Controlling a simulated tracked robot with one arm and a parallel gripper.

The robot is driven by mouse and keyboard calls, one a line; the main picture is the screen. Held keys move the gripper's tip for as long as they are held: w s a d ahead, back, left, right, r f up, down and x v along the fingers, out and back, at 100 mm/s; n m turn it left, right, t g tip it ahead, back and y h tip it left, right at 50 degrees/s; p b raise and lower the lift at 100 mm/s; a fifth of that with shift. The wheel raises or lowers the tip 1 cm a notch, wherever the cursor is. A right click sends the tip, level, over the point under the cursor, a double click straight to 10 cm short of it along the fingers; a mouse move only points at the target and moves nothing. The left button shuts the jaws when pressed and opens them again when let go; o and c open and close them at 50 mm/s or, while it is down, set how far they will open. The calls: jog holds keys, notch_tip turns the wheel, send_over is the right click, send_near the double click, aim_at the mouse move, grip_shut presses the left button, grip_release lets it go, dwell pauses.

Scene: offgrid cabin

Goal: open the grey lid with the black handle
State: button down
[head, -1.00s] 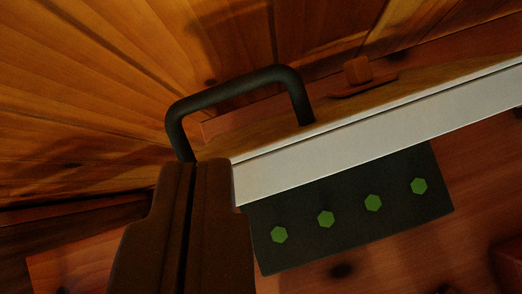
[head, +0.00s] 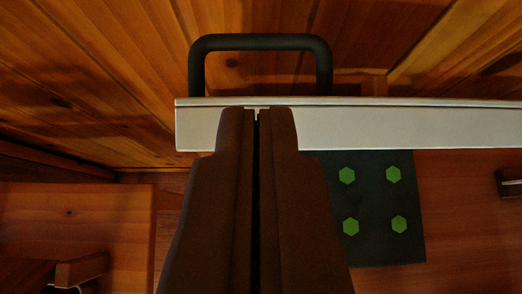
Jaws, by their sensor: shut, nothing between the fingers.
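The lid (head: 400,126) shows as a long pale grey edge across the middle of the head view, running off the right side. Its black handle (head: 262,43), a squared loop, stands up behind that edge in the upper middle. My gripper (head: 258,112) is shut and empty, its brown fingers pointing up the picture. The fingertips overlap the lid's edge in the picture, below the handle; I cannot tell whether they touch it. The fingers hide part of the lid's edge.
A dark mat (head: 375,210) with green hexagons lies below the lid's edge on the right. A wooden surface (head: 75,225) with a brown object (head: 82,270) is at the lower left. A wooden plank wall (head: 100,60) fills the top. A small dark object (head: 510,183) is at the right edge.

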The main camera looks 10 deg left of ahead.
aim_at(257, 47)
jog(key=shift+p+x, duration=1.2)
jog(key=shift+x, duration=3.65)
jog(key=shift+f, duration=0.15)
